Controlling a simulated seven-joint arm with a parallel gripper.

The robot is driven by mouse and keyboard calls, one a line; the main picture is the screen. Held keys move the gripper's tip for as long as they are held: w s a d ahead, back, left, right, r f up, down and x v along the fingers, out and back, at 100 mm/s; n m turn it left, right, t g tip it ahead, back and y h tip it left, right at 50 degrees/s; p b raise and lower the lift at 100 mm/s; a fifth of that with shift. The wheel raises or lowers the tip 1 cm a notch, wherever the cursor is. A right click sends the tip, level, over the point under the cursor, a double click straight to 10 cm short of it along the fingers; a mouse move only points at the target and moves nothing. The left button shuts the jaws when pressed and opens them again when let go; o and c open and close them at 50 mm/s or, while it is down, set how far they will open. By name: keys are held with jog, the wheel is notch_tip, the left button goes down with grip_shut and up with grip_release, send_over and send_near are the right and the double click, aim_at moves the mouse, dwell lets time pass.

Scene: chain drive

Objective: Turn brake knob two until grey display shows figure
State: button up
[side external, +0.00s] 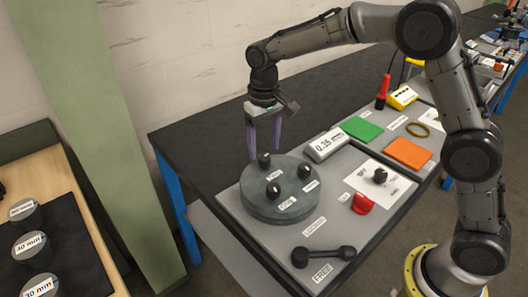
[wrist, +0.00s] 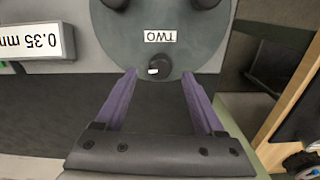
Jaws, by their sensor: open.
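A round grey disc (side external: 272,208) carries three black knobs. Knob two (side external: 264,160) stands at the disc's far edge; in the wrist view it (wrist: 160,67) is beside the label TWO (wrist: 160,35). My gripper (side external: 263,151) points down over knob two, open and empty. In the wrist view, its purple fingertips (wrist: 159,74) lie on either side of the knob, with gaps. Whether they reach down to its height is unclear. The grey display (side external: 326,145) stands right of the disc. It shows about 0.35 mm upside down in the wrist view (wrist: 38,41).
The other two knobs (side external: 273,190) (side external: 304,171) sit close by on the disc. A black double-ended tool (side external: 323,256), a red part (side external: 362,204), green (side external: 361,129) and orange (side external: 407,153) pads lie on the grey board. Dark table behind the disc is clear.

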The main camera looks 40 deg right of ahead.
aim_at(264, 161)
jog(key=shift+f, duration=1.3)
jog(key=shift+c, duration=0.3)
grip_shut()
